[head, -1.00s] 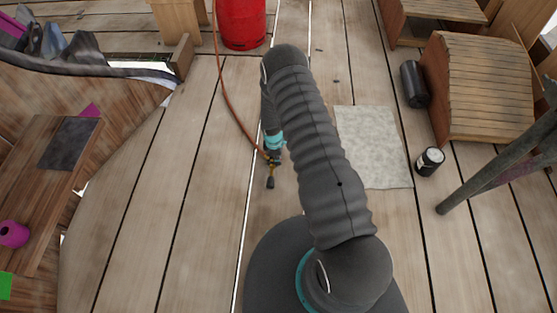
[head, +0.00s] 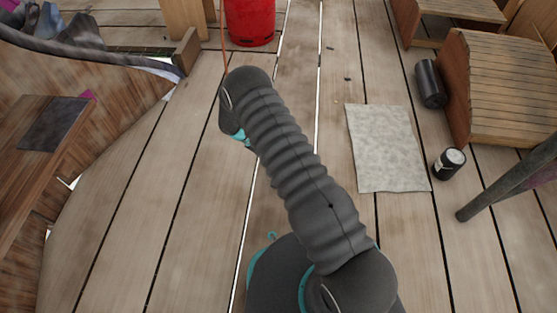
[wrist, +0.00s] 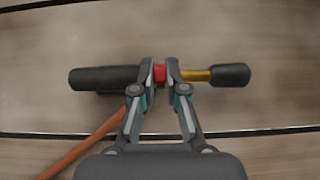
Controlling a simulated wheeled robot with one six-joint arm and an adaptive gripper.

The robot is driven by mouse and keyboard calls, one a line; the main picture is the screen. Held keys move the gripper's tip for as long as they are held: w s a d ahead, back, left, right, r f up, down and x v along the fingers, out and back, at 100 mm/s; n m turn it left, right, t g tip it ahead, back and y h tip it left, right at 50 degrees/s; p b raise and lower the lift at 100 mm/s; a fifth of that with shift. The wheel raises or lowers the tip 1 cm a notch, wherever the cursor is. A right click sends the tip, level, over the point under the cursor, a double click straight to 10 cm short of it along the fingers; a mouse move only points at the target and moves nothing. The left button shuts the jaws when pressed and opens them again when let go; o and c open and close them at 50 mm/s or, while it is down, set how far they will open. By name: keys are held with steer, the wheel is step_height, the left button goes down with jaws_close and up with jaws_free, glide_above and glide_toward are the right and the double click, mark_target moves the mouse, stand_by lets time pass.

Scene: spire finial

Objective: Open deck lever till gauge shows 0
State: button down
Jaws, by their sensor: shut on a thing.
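I make out no deck lever and no gauge in either view. In the wrist view my gripper (wrist: 160,76) is shut around the red middle of a torch-like tool (wrist: 105,78). The tool has a black handle on the left, a brass neck and a black nozzle on the right. An orange hose (wrist: 88,143) runs from below it to the lower left. In the head view my arm hides the gripper and the tool. Only a short stretch of hose (head: 223,35) shows there, above the arm.
A red cylinder (head: 250,22) stands at the top. A grey sheet (head: 388,150), a small black can (head: 449,163) and a dark roll (head: 431,83) lie right of my arm. Slatted wooden furniture (head: 505,90) and a slanted pole (head: 510,180) stand at right. The left-centre planks are clear.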

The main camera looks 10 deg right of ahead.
steer(key=shift+w+a+f+g+h+b, duration=0.15)
steer(key=shift+a+f+g+h+b, duration=0.2)
steer(key=shift+h, duration=0.4)
steer(key=shift+w+a+f+g+h, duration=0.15)
steer(key=shift+a+h, duration=0.25)
steer(key=shift+h, duration=0.35)
steer(key=shift+r, duration=0.15)
steer(key=c, duration=1.2)
jaws_free()
steer(key=v, duration=1.2)
